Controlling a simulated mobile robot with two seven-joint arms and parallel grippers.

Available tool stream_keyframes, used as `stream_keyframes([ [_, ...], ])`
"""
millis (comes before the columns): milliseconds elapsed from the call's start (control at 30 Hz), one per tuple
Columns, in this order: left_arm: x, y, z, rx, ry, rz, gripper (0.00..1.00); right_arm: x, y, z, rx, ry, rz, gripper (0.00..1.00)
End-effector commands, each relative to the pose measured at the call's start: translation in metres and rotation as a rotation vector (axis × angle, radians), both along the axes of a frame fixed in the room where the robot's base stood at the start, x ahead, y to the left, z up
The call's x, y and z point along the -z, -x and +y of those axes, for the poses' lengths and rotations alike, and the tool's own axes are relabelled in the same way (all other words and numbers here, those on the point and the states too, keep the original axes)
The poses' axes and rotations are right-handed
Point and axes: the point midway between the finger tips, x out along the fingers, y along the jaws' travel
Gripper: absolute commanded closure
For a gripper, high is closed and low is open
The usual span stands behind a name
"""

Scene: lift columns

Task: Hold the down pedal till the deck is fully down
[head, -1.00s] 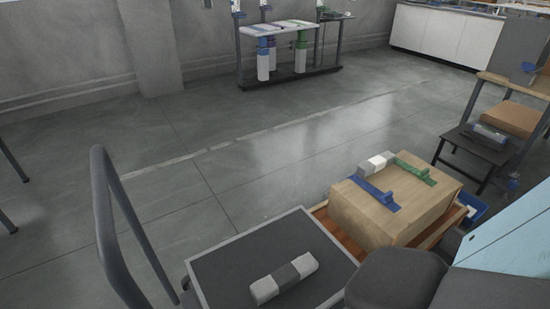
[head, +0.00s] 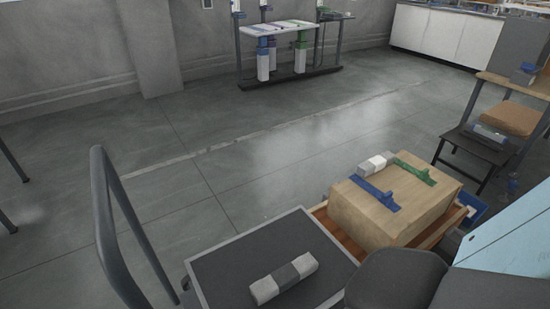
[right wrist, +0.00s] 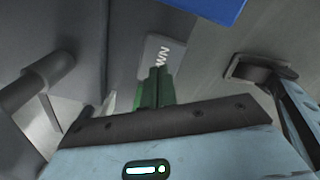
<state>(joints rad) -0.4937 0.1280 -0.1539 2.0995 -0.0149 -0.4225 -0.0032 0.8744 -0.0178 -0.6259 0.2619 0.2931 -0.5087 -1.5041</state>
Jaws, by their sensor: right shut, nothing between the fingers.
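In the right wrist view a grey pedal (right wrist: 163,57) shows white letters, of which "WN" can be read. My right gripper (right wrist: 156,88) is shut and empty, its dark green fingers overlapping the near part of the pedal. Whether they touch or press it cannot be told. In the head view the dark grey deck (head: 232,265) with a pale rim lies at the bottom centre. A grey and white block (head: 285,279) lies on it. The deck's underside and its height above the floor are hidden. My left gripper is not in view.
A grey tube handle (head: 101,205) rises left of the deck. A cardboard box (head: 395,208) with blue and green pieces on top sits in a wooden tray (head: 340,240) beside the deck. A dark low stand (head: 477,150) is at right. Open floor lies beyond.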

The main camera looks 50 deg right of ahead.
Motion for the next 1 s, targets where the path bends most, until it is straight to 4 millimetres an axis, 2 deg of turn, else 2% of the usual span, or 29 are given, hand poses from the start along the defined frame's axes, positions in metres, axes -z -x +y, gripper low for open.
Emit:
stream_keyframes([
  [433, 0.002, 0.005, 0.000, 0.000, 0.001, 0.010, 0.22, 0.001, 0.000, 0.000, 0.000, 0.000, 0.000, 1.00],
  [1000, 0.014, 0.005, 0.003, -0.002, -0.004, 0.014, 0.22, 0.016, 0.000, 0.000, 0.000, 0.000, 0.000, 1.00],
])
